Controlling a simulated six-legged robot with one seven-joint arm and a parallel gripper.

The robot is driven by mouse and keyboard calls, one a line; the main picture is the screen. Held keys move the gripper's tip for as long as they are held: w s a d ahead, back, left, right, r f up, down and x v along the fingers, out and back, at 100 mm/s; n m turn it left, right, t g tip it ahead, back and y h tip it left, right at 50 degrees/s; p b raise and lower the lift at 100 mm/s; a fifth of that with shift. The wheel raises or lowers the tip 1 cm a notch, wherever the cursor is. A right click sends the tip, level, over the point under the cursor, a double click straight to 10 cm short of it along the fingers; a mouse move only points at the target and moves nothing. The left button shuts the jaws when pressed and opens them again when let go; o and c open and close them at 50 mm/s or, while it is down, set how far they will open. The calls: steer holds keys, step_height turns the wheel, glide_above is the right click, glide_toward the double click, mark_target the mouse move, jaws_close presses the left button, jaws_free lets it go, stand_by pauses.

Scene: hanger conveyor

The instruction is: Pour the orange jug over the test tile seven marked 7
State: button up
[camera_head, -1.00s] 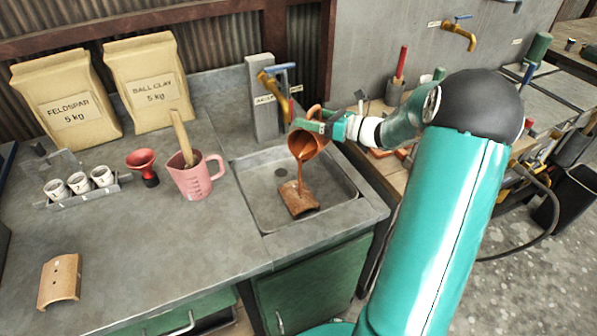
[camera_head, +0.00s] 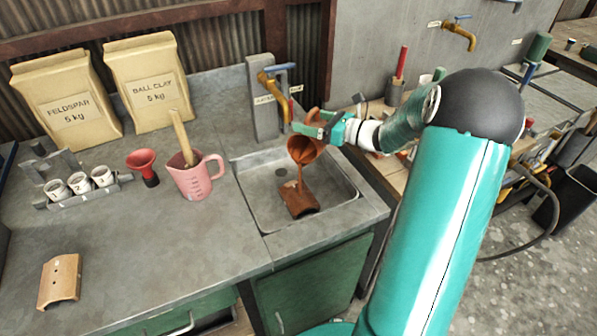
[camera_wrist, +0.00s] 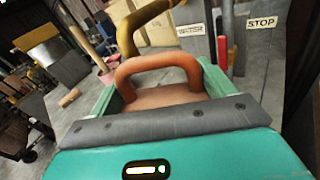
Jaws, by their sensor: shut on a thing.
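The orange jug (camera_head: 306,150) hangs tilted over the sink, and a brown-orange stream falls from its mouth. My gripper (camera_head: 322,129) is shut on the jug's handle; in the wrist view the handle (camera_wrist: 158,66) arches up between my gripper's fingers (camera_wrist: 155,95). A curved tile (camera_head: 299,199) lies in the sink under the stream, its top coated dark orange-brown. Another curved tile (camera_head: 60,281), paler with small holes, lies on the counter at the front left. I cannot read a 7 on either tile.
The sink (camera_head: 258,213) has a brass tap (camera_head: 272,84) just behind the jug. A pink measuring jug (camera_head: 196,176) with a stick, a red funnel (camera_head: 143,164) and numbered cups (camera_head: 81,183) stand to the left. Clay bags (camera_head: 64,103) are at the back. The front middle counter is clear.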

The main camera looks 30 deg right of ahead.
steer(key=shift+a, duration=0.1)
stand_by(0.6)
steer(key=shift+s+a+f+n, duration=0.2)
steer(key=shift+s+a+n, duration=0.05)
steer(key=shift+n, duration=0.35)
steer(key=shift+a, duration=0.1)
stand_by(0.4)
steer(key=shift+s+a+f+n, duration=0.1)
steer(key=shift+s+a+n, duration=0.2)
steer(key=shift+n, duration=0.2)
steer(key=shift+a, duration=0.1)
stand_by(0.4)
steer(key=shift+s+a+r+n, duration=0.25)
steer(key=shift+s+a+n, duration=0.05)
steer(key=shift+n, duration=0.2)
steer(key=shift+s+a, duration=0.1)
